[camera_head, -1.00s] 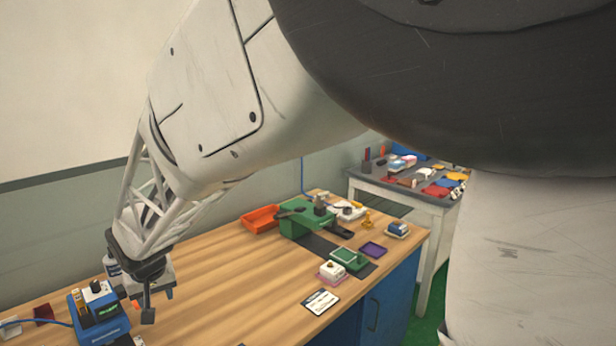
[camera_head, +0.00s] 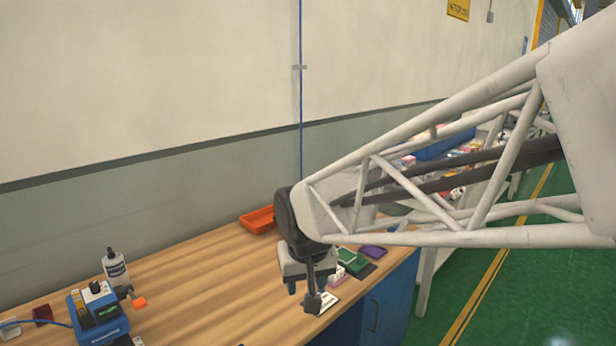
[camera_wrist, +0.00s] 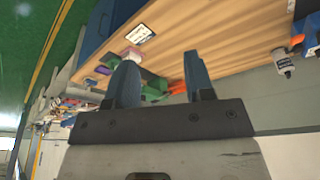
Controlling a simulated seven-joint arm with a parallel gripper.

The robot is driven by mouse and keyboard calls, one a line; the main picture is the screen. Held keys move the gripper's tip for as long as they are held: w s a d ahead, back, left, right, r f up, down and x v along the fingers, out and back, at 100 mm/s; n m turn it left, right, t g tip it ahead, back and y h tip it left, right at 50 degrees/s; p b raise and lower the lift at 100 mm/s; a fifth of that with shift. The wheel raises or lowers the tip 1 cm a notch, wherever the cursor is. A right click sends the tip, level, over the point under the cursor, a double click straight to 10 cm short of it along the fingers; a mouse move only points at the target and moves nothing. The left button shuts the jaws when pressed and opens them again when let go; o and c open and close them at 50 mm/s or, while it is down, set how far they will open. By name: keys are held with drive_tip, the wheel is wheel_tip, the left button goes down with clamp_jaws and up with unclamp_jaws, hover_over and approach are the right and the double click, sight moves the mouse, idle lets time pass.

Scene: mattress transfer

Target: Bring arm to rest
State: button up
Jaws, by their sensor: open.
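My gripper (camera_head: 303,292) hangs over the right part of the wooden workbench, its jaws pointing down. In the wrist view its two blue-grey fingers (camera_wrist: 158,82) stand apart with nothing between them but the bench beyond. My lattice forearm crosses the right half of the head view and hides part of the bench's back right. The wooden bench (camera_head: 205,275) has a blue cabinet (camera_head: 388,300) under its right end.
A blue device (camera_head: 98,315) and a white bottle (camera_head: 115,268) stand at left. An orange tray (camera_head: 258,220) lies at the back. A green tray (camera_head: 350,258), a purple tray (camera_head: 373,252) and a white card (camera_head: 328,303) lie near the gripper. The bench middle is clear.

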drive_tip(key=s+d+m, duration=0.3)
drive_tip(key=s+d, duration=1.4)
drive_tip(key=d, duration=0.2)
drive_tip(key=shift+s+f+g+h, duration=0.3)
drive_tip(key=shift+s+f+h, duration=0.1)
idle(1.3)
